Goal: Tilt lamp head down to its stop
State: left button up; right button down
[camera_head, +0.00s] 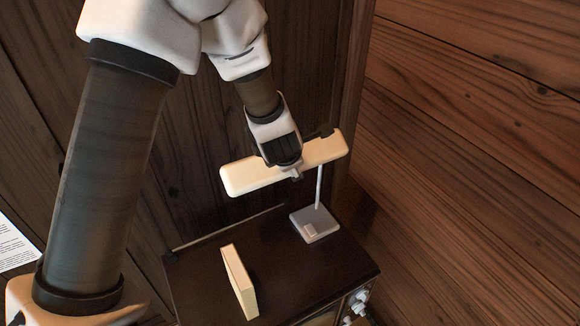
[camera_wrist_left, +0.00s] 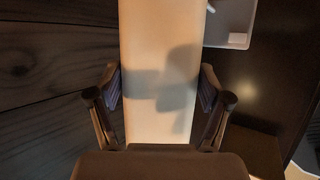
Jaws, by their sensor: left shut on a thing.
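The lamp has a long cream lamp head (camera_head: 245,177), a thin pale post (camera_head: 319,188) and a grey square base (camera_head: 322,228). The head runs from lower left to upper right in the head view; its exact tilt is hard to tell. My left gripper (camera_head: 294,172) reaches it from above, near its middle, and is shut on it. In the left wrist view the fingers (camera_wrist_left: 160,88) lie on either side of the lamp head (camera_wrist_left: 160,40), and part of the base (camera_wrist_left: 218,30) shows at the upper right. My right gripper is not in view.
The lamp stands on a dark cabinet top (camera_head: 285,265) near a wooden wall. A cream block-like object (camera_head: 239,283) stands upright at the front left of the lamp. A thin rod (camera_head: 228,230) runs along the cabinet's back edge. Some of the top is bare.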

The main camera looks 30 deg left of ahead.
pick_arm(q)
jog(key=shift+f, duration=0.15)
jog(key=o, duration=1.6)
jog(key=shift+o, duration=0.2)
jog(key=v, duration=1.2)
jog(key=shift+d, duration=0.1)
